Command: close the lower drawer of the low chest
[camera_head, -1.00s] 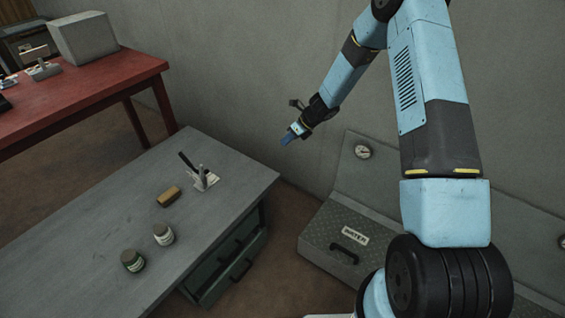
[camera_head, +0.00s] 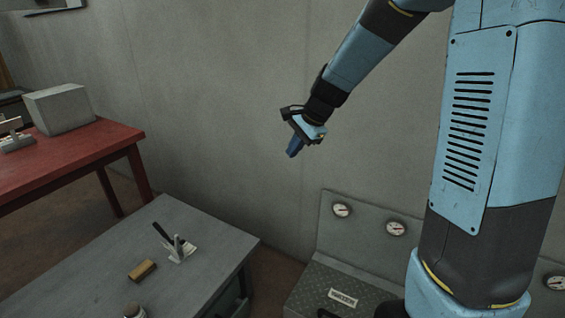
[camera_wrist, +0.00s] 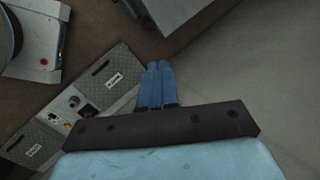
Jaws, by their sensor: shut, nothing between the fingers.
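The low grey chest (camera_head: 165,225) stands at the lower left in the head view. Its drawer side (camera_head: 238,294) faces right and is mostly cut off by the bottom edge, so how far the lower drawer is open cannot be told now. My gripper (camera_head: 293,150) hangs in the air to the right of the chest and above its top, in front of the grey wall. Its blue fingers (camera_wrist: 158,80) are together and empty in the wrist view. The gripper touches nothing.
A brown block (camera_head: 142,271), a holder with a dark tool (camera_head: 178,248) and a jar (camera_head: 134,311) are on the chest top. A red table (camera_head: 75,157) stands behind left. A grey metal box (camera_head: 335,292) and gauges (camera_head: 396,228) are to the right.

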